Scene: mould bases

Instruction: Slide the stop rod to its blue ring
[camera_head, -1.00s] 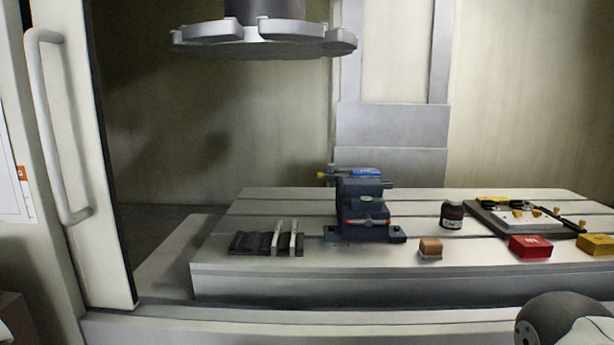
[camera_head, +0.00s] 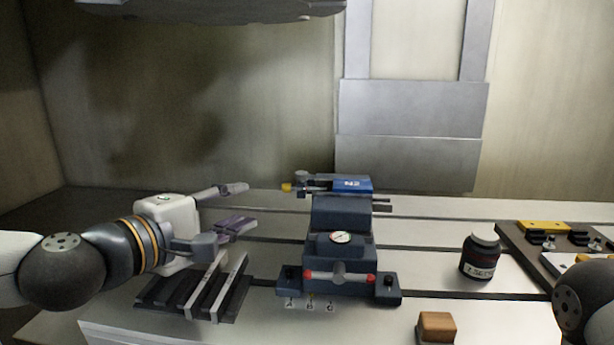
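A dark blue vise (camera_head: 340,245) stands on the slotted table, with a dial and a red-tipped bar on its front. A blue labelled block (camera_head: 352,184) sits on its top rear. A thin rod with a yellow tip (camera_head: 287,187) sticks out to the left there; it looks like the stop rod. I cannot make out a blue ring on it. My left gripper (camera_head: 238,207) is to the left of the yellow tip. Its two fingers are spread, with nothing between them, and apart from the rod. My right gripper is out of view.
Dark and light parallel bars (camera_head: 200,292) lie below my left gripper. A dark jar (camera_head: 480,256), a wooden block (camera_head: 437,326) and a dark tray (camera_head: 525,250) with yellow-topped parts are to the right. The table between vise and jar is clear.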

